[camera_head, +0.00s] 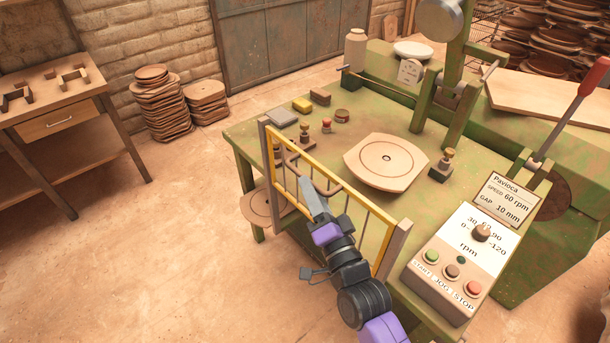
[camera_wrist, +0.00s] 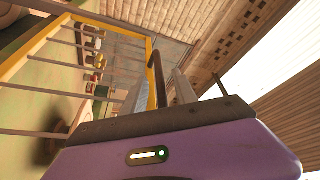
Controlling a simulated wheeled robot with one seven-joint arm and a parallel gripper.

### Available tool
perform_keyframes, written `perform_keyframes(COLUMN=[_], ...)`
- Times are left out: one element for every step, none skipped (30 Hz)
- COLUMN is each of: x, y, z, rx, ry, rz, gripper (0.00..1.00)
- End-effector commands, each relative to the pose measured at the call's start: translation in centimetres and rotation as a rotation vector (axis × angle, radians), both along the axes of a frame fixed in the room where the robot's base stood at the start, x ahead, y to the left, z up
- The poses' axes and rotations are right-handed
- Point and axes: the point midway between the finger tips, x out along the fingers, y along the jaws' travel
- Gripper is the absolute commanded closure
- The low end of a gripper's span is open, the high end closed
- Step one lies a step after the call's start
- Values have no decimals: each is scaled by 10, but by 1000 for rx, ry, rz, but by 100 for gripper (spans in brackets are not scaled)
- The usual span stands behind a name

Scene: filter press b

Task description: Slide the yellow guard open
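The yellow guard (camera_head: 350,190), a framed panel with thin upright bars, stands along the near edge of the green table between two wooden posts. In the wrist view the guard (camera_wrist: 35,55) fills the left side. A dark brown bar handle (camera_wrist: 158,80) on it runs between my gripper's fingers; in the head view the handle (camera_head: 327,187) is partly hidden by my arm. My gripper (camera_head: 308,182) is in front of the guard. In the wrist view my gripper (camera_wrist: 158,88) is open, one finger each side of the handle, with visible gaps.
A control box (camera_head: 447,262) with a knob and buttons stands at the right. A clay-coloured slab (camera_head: 387,162) lies on the green table (camera_head: 255,130) behind the guard. A workbench (camera_head: 50,90) is at the far left.

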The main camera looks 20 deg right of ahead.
Motion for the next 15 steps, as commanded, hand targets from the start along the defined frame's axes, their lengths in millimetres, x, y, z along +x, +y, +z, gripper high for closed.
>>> perform_keyframes(x=[8,12,17,20,23,26,28,29,30,31,32,32,32,32,32], y=[0,0,0,0,0,0,0,0,0,0,0,0,0,0,0], z=[4,5,5,6,6,7,7,7,7,7,7,7,7,7,7], rx=[0,-1,-1,-1,-1,-1,0,0,0,0,0,0,0,0,-1], ry=[-1,-1,-2,0,0,0,-1,0,1,1,1,1,1,1,1], rz=[1,0,1,1,1,1,1,0,1,1,1,0,0,0,-1], gripper=[66,66,66,66,66,66,66,66,66,66,66,66,66,66,66])
